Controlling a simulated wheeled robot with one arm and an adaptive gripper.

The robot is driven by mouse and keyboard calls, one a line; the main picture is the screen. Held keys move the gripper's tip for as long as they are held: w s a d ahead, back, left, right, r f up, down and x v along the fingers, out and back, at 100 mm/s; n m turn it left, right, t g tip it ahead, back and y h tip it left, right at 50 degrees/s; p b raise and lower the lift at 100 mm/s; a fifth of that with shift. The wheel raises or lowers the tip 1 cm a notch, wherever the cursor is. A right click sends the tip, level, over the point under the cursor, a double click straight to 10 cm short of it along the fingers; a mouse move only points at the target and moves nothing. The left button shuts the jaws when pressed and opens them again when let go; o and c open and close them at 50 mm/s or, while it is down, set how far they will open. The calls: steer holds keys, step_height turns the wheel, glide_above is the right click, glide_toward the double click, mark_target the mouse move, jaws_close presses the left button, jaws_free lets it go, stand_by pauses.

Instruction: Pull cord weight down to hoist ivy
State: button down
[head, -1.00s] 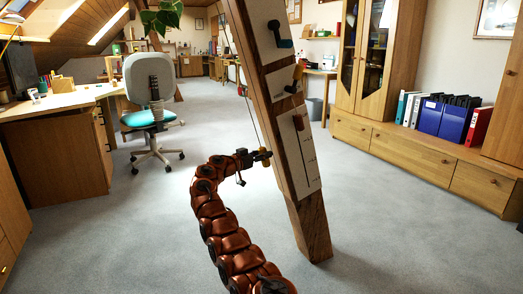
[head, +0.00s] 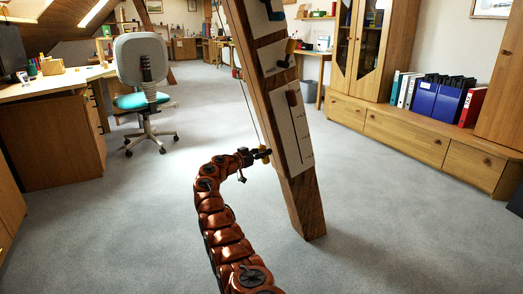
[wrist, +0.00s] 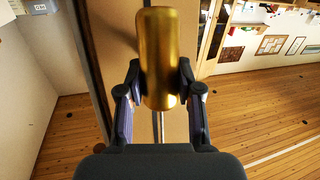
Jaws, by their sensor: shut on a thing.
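The cord weight is a smooth gold cylinder (wrist: 160,55), upright in the wrist view. My gripper (head: 264,154) is shut on it, with one dark finger on each side in the wrist view. In the head view only a small yellow part of the weight (head: 262,162) shows beside the leaning timber brace (head: 310,205). A thin cord (head: 247,103) runs up from there along the left of the brace and out of the top of the picture. The ivy is out of both current views.
The brace carries white panels, including one with a red knob (head: 292,98). An office chair (head: 146,85) and a desk (head: 60,85) stand to the left. A low cabinet (head: 410,138) with binders is at the right. Grey carpet around the brace is clear.

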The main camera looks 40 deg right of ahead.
mark_target(264, 159)
steer(key=shift+s+d+f+b, duration=0.1)
steer(key=shift+d+f, duration=0.1)
steer(key=shift+f, duration=0.4)
steer(key=shift+s+d+f+b, duration=0.1)
steer(key=shift+d+f+b, duration=0.1)
steer(key=shift+f, duration=0.35)
steer(key=shift+s+d+f+b, duration=0.1)
steer(key=shift+d+f, duration=0.1)
steer(key=shift+f, duration=0.4)
steer(key=shift+s+d+f, duration=0.15)
steer(key=shift+f, duration=0.1)
steer(key=c, duration=1)
jaws_free()
steer(key=shift+c, duration=0.2)
steer(key=o, duration=0.3)
steer(key=shift+w+r, duration=0.15)
steer(key=shift+w, duration=0.05)
steer(key=shift+a, duration=0.2)
steer(key=shift+a, duration=0.1)
